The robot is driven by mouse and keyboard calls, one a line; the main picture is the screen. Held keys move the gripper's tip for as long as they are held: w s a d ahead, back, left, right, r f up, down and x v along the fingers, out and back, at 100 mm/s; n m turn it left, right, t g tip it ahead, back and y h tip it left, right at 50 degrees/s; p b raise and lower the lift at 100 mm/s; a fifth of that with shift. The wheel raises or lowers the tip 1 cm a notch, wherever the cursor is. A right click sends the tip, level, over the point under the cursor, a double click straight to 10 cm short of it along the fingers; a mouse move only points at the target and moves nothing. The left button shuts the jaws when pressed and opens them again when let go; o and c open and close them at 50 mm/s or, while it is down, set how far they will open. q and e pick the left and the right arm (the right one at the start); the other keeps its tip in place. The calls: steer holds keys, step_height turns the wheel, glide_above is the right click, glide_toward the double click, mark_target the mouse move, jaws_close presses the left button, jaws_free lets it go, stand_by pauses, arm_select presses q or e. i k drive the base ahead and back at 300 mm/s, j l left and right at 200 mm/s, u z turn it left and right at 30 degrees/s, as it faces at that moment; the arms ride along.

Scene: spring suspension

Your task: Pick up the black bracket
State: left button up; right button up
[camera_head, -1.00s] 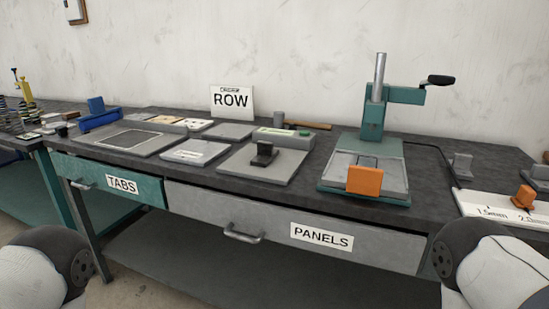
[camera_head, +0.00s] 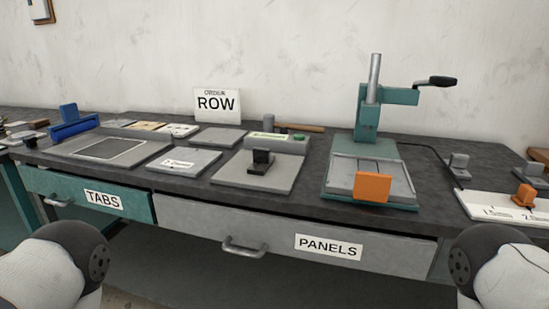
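A small black bracket (camera_head: 261,162) stands on a grey plate (camera_head: 228,174) near the middle of the workbench. It has an upright part and a low foot. Nothing of mine touches it. My two arms show only as rounded links at the lower left and lower right corners. Both grippers are outside the view.
A teal press (camera_head: 371,140) with an orange block (camera_head: 372,188) stands right of the bracket. A blue fixture (camera_head: 75,122) is at the left. A white gauge board (camera_head: 492,208) lies at the right. Drawers labelled TABS (camera_head: 104,199) and PANELS (camera_head: 328,246) are below.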

mark_target(262, 160)
steer(key=i+j+z, duration=0.15)
steer(key=j+z, duration=0.3)
steer(key=j, duration=0.2)
steer(key=j+z, duration=0.5)
steer(key=j, duration=0.2)
steer(key=j+z, duration=0.45)
steer(key=j, duration=0.25)
steer(key=k+j+z, duration=0.2)
steer(key=j+z, duration=0.3)
steer(key=j, duration=0.15)
